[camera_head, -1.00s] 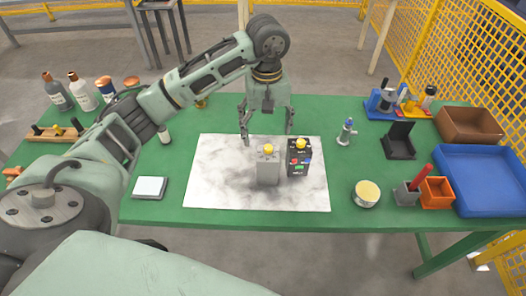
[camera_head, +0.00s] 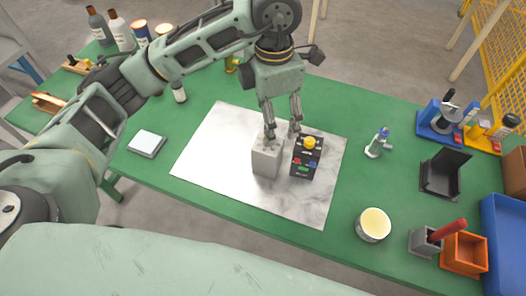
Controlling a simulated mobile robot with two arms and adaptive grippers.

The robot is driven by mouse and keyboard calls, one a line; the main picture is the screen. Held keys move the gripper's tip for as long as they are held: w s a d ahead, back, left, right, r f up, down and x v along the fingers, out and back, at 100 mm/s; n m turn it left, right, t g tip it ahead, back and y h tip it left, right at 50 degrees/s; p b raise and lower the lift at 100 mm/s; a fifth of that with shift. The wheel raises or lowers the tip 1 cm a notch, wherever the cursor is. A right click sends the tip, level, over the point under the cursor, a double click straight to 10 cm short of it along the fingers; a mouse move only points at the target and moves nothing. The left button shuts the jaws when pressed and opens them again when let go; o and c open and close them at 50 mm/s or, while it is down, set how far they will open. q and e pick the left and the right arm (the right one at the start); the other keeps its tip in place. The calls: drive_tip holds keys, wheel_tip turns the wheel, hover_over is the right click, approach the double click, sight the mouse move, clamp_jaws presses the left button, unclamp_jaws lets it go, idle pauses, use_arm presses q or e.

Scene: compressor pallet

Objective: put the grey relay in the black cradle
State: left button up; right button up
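The grey relay (camera_head: 266,162) stands upright on the pale mat (camera_head: 215,147), just left of a dark relay (camera_head: 306,160) with a yellow knob and coloured patches. My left gripper (camera_head: 282,137) points down at the top of the grey relay. Contact with the relay cannot be made out. The black cradle (camera_head: 443,175) stands empty on the right side of the green table. My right gripper is out of view.
A blue and silver valve (camera_head: 377,143) and a round tin (camera_head: 373,224) stand between mat and cradle. A white-topped block (camera_head: 146,143) sits left.

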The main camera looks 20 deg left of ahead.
sight(267, 156)
use_arm(q)
drive_tip(key=shift+s+f, duration=0.1)
drive_tip(key=shift+f, duration=0.05)
drive_tip(key=shift+a+f+n, duration=0.15)
drive_tip(key=shift+f+n, duration=0.15)
drive_tip(key=shift+s+a+f, duration=0.1)
drive_tip(key=shift+s+f, duration=0.05)
drive_tip(key=shift+f, duration=0.65)
drive_tip(key=shift+f+p, duration=0.3)
drive_tip(key=shift+p, duration=0.05)
wheel_tip(267, 156, down, 4)
drive_tip(key=shift+a+f+p, duration=0.15)
drive_tip(key=shift+f+p, duration=0.05)
drive_tip(key=shift+p, duration=0.5)
drive_tip(key=shift+f, duration=0.15)
drive_tip(key=c, duration=0.3)
clamp_jaws()
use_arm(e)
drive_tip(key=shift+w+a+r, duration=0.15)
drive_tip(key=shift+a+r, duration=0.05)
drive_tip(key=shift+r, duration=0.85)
